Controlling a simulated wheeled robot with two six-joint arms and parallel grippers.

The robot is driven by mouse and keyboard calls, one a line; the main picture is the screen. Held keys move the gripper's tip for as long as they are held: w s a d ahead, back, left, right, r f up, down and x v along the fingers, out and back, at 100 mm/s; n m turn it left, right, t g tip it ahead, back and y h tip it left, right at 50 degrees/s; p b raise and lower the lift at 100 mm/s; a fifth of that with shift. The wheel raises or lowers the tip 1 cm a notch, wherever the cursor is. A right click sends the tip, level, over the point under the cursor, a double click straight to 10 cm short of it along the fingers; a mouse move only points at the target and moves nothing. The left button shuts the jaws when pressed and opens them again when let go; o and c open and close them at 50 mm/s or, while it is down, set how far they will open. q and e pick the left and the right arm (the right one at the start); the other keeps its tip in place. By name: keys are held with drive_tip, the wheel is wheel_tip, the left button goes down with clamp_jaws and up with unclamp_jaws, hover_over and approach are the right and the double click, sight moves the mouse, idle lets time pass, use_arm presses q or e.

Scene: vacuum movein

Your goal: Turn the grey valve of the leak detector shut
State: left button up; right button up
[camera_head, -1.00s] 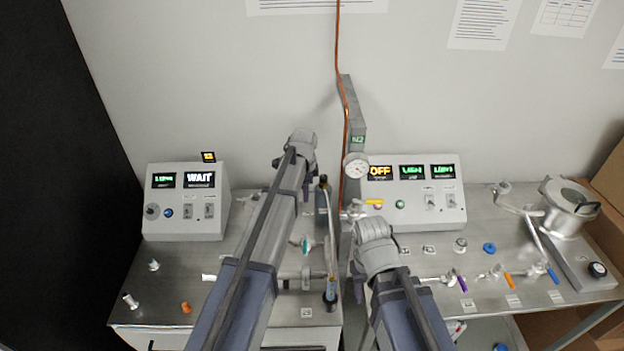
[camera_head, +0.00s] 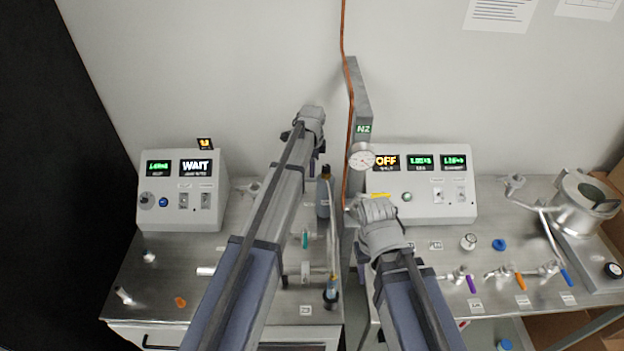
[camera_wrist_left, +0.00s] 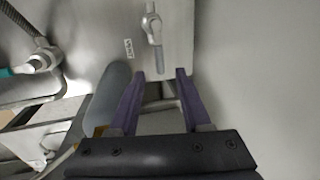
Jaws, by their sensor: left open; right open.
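In the left wrist view a valve with a grey lever (camera_wrist_left: 157,58) sits on a light metal surface, just beyond my fingertips. The lever points down the picture, and a small label lies left of it. My left gripper (camera_wrist_left: 160,76) is open, with its two purple fingers apart and the lever's lower end between and beyond their tips; I see no contact. In the head view my left gripper (camera_head: 314,166) is at the back of the left bench, largely hidden by its own arm. My right gripper (camera_head: 361,275) is open, mostly hidden behind its wrist.
A grey-blue cylinder (camera_wrist_left: 112,88) stands close left of the left fingers. The control box reading WAIT (camera_head: 181,190) is at the left; another reading OFF (camera_head: 422,187) is at the right. A post with a gauge (camera_head: 361,156) stands between my arms.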

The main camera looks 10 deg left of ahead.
sight(312, 180)
use_arm(q)
drive_tip(key=f+b, duration=0.1)
drive_tip(key=f, duration=0.1)
drive_tip(key=f+b, duration=0.2)
drive_tip(key=w+f+b, duration=0.1)
drive_tip(key=b, duration=0.1)
drive_tip(key=shift+a+f, duration=0.15)
drive_tip(key=shift+f, duration=0.25)
clamp_jaws()
idle(1.0)
